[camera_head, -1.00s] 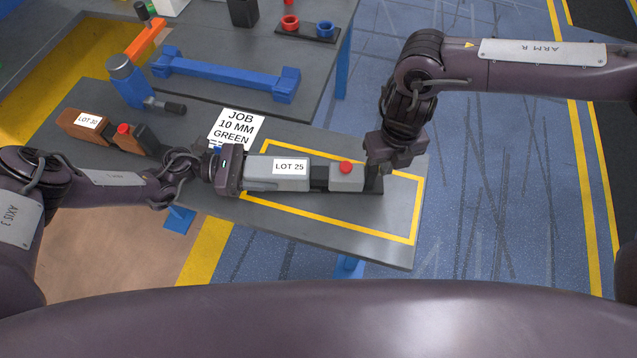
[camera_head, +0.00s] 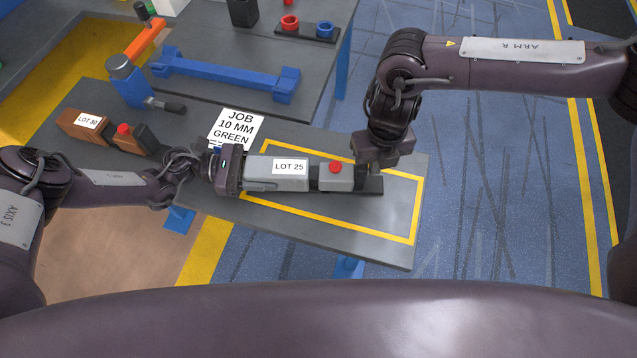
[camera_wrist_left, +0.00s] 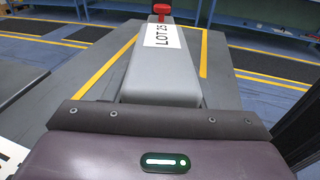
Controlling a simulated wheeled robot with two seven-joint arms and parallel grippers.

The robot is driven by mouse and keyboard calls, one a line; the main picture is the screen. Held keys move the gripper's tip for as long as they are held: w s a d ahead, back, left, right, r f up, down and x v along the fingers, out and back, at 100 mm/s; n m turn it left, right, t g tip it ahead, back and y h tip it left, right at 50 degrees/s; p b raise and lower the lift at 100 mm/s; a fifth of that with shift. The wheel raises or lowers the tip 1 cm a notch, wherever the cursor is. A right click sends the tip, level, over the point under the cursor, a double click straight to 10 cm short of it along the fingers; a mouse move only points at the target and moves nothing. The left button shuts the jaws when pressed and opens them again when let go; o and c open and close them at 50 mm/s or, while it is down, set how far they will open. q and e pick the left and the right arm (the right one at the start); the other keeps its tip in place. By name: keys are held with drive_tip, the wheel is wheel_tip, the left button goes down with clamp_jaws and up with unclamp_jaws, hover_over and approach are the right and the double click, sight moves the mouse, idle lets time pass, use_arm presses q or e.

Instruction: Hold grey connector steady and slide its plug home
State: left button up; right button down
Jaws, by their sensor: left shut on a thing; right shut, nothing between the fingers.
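The grey connector (camera_head: 262,172) marked LOT 25 lies on the table inside the yellow outline. Its grey plug (camera_head: 340,181), with a red button on top, is at its right end, with a narrow dark gap between them. My left gripper (camera_head: 238,172) is shut on the connector's left end. In the left wrist view the connector (camera_wrist_left: 162,80) runs straight away from the gripper, the red button at its far end. My right gripper (camera_head: 367,168) is shut and empty at the plug's right end, over a dark rail (camera_head: 374,185). Whether it touches the plug is unclear.
A brown connector (camera_head: 84,131) marked LOT 30 and its plug (camera_head: 133,138) lie at the left. A sign (camera_head: 236,128) reading JOB 10 MM GREEN stands behind my left gripper. A blue clamp (camera_head: 128,82) stands at the table's back edge. The table's right front is clear.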

use_arm(q)
drive_tip(key=shift+s+f, duration=0.25)
drive_tip(key=shift+f, duration=0.15)
use_arm(e)
drive_tip(key=shift+a, duration=1)
drive_tip(key=shift+d, duration=0.7)
use_arm(q)
drive_tip(key=shift+a, duration=0.1)
use_arm(e)
wheel_tip(320, 180, up, 7)
use_arm(q)
drive_tip(key=o, duration=1.3)
drive_tip(key=shift+w, duration=0.25)
drive_tip(key=shift+r, duration=0.15)
use_arm(e)
drive_tip(key=shift+w, duration=0.15)
use_arm(q)
drive_tip(key=a, duration=0.8)
drive_tip(key=a+r, duration=0.1)
drive_tip(key=a, duration=0.3)
drive_tip(key=shift+w+r, duration=0.1)
drive_tip(key=shift+w, duration=0.3)
